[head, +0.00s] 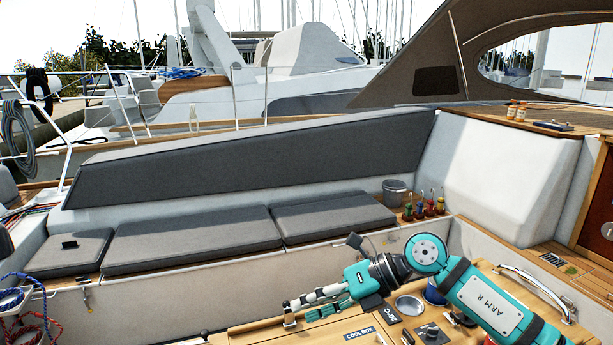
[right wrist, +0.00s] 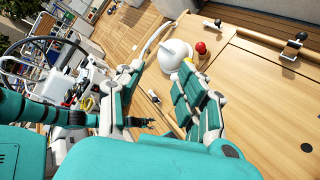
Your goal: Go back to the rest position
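My right gripper (head: 300,308) reaches in from the right over the wooden table in the head view, its fingers pointing left. In the right wrist view its two fingers (right wrist: 161,68) stand apart with nothing held between them. A white rounded fitting (right wrist: 174,54) shows beyond the gap, with a red ball (right wrist: 201,47) beside it. My left gripper is outside the head view. A teal arm of mine comes in from the left in the right wrist view, and dark finger-like parts (right wrist: 138,122) show past the right gripper's finger; their opening is unclear.
Grey seat cushions (head: 190,237) run along the far side. Coiled ropes (head: 25,320) hang at left.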

